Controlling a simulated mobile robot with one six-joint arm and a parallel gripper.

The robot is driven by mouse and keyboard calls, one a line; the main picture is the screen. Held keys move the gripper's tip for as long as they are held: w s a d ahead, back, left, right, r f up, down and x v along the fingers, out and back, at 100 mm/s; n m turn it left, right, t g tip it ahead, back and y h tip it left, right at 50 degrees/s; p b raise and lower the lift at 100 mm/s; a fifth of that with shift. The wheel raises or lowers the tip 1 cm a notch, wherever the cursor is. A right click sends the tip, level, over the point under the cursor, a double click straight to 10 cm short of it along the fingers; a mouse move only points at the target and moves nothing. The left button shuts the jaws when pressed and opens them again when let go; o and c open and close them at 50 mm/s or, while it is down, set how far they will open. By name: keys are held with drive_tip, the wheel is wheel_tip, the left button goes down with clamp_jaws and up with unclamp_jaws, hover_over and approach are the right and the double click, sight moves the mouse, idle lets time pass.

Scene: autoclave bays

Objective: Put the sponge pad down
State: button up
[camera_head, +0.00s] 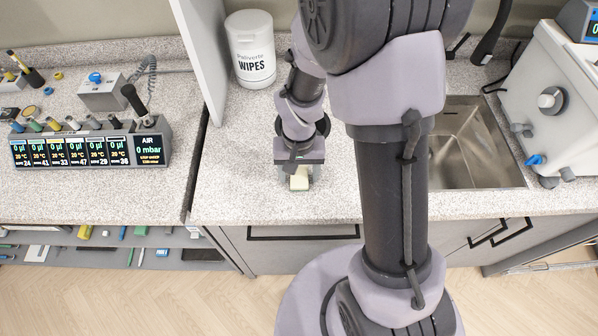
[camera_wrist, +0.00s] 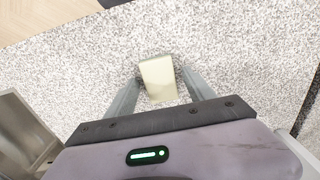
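The sponge pad (camera_head: 299,181) is a small pale cream-yellow block, low over the speckled counter (camera_head: 240,193) in front of the sink area. In the wrist view the sponge pad (camera_wrist: 158,78) lies between the two grey fingers, lined up with them. My gripper (camera_head: 298,168) points down at the counter and its fingers flank the pad closely; it looks shut on the pad (camera_wrist: 160,74). I cannot tell whether the pad's underside touches the counter.
A white wipes tub (camera_head: 251,50) stands behind, beside a white upright panel (camera_head: 203,55). A metal sink (camera_head: 470,150) and a white bench unit (camera_head: 560,100) are to the right. A pipette station (camera_head: 90,148) is left. The counter around the pad is clear.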

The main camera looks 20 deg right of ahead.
wheel_tip(320, 180, up, 12)
drive_tip(key=p, duration=0.4)
wheel_tip(320, 180, up, 6)
drive_tip(key=t, duration=0.1)
hover_over(299, 177)
drive_tip(key=s+a+r+t+y, duration=0.1)
drive_tip(key=s+a+r+t, duration=0.1)
drive_tip(key=s+r, duration=0.4)
drive_tip(key=s+a+r+t+y, duration=0.1)
drive_tip(key=s+r+t, duration=0.1)
drive_tip(key=s+r, duration=0.3)
drive_tip(key=shift+s+a+r+m+t, duration=0.4)
drive_tip(key=shift+s, duration=0.4)
wheel_tip(299, 177, down, 10)
drive_tip(key=b, duration=0.9)
drive_tip(key=shift+r, duration=0.2)
